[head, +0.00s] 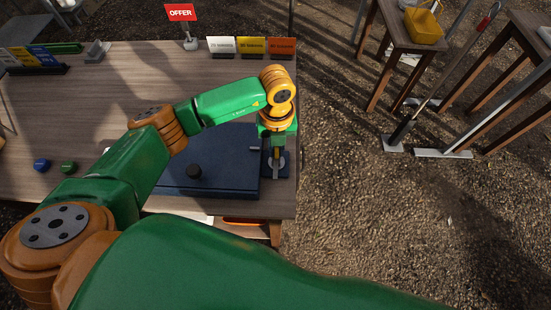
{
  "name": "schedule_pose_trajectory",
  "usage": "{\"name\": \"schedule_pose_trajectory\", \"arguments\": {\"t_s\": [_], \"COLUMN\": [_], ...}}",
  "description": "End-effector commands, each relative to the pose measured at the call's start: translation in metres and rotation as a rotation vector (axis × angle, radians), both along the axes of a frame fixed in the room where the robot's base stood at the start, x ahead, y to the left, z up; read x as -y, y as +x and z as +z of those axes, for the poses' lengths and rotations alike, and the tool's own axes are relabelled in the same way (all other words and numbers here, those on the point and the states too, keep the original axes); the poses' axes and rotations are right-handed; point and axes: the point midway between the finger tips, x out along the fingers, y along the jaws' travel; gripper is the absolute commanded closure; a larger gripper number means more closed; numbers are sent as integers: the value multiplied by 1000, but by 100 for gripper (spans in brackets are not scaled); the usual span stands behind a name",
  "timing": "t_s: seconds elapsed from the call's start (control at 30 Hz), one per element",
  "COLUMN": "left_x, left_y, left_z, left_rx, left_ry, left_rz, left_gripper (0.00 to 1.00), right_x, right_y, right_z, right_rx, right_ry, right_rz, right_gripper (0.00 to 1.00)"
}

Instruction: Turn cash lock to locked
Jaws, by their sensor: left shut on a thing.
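My left gripper (277,158) points down at the right end of the table, shut on the cash lock (276,168). The lock is a small grey piece on a dark blue base, just right of the flat dark blue cash box (225,172). The gripper hides most of the lock, so I cannot tell which way it is turned. My right gripper is not in view.
The wooden table (140,85) is mostly clear behind the box. A red offer sign (181,12) and several coloured cards (251,46) stand at its back edge. A blue knob (41,165) and a green knob (68,167) lie at left. Gravel ground is right of the table.

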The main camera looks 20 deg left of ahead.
Motion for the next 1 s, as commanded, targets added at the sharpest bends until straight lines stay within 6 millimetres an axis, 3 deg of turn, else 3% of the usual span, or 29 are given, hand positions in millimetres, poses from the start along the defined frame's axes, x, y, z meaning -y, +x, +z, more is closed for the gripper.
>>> {"name": "schedule_pose_trajectory", "arguments": {"t_s": [0.4, 0.8, 1.0], "left_x": [0, 0, 0], "left_y": [0, 0, 0], "left_z": [-3, -2, -4], "left_rx": [2, 0, 2], "left_ry": [1, 1, 1], "left_rz": [-460, -542, -754], "left_gripper": [100, 100, 100], "right_x": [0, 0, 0], "right_y": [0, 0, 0], "right_z": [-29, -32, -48], "right_rx": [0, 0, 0], "right_ry": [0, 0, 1], "right_rz": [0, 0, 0], "right_gripper": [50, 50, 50]}}
